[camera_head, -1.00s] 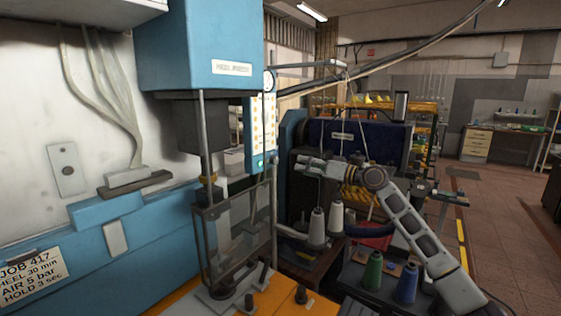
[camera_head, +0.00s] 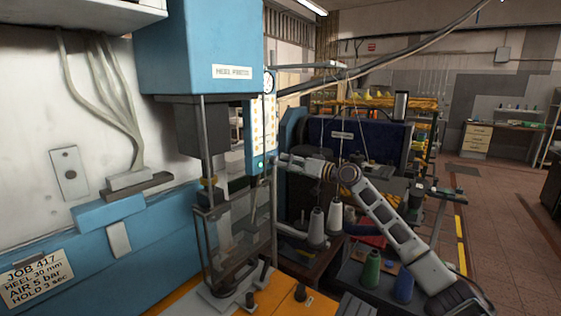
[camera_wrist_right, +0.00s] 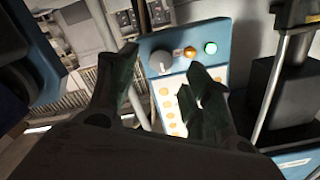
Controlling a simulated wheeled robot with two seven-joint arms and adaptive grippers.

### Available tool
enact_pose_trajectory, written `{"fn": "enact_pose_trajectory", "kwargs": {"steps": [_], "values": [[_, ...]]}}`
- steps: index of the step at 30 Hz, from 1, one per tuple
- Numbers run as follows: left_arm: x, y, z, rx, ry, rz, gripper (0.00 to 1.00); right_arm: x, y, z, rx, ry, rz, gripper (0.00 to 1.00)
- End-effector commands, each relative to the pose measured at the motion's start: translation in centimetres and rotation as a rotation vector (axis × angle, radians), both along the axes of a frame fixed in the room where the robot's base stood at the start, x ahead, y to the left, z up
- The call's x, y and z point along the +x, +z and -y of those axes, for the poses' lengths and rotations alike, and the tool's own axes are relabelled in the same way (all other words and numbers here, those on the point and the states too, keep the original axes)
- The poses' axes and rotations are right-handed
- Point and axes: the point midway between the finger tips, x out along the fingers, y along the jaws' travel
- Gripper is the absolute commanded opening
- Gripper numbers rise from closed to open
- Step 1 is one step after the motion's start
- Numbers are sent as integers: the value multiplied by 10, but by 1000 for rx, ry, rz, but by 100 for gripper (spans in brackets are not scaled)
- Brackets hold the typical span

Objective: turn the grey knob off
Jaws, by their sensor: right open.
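The grey knob (camera_wrist_right: 161,60) is a round dial on the blue-edged control panel (camera_wrist_right: 176,82) in the right wrist view. An orange button (camera_wrist_right: 190,52) and a lit green lamp (camera_wrist_right: 210,48) sit beside it. My right gripper (camera_wrist_right: 162,72) is open, with its dark fingers on either side of the knob in the picture; whether they touch it I cannot tell. In the head view the right gripper (camera_head: 281,160) is at the lower edge of the panel (camera_head: 262,128), by the green lamp (camera_head: 261,164). The knob cannot be made out there. My left gripper is out of view.
The blue heel press (camera_head: 195,50) stands left of the panel, with a clear guard (camera_head: 232,240) below. Thread cones (camera_head: 317,226) and spools (camera_head: 371,270) stand below my right arm. A hose (camera_head: 400,62) crosses above. The floor at right is open.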

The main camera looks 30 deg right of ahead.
Motion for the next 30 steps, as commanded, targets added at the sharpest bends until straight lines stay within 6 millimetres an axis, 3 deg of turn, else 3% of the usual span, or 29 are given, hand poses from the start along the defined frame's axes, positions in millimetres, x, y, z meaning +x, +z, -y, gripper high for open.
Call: {"fn": "enact_pose_trajectory", "kwargs": {"steps": [15,30], "values": [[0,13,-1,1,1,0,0,32,1,-13,0,-1,1,51],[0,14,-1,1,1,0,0,37,0,-15,-1,0,0,51]]}}
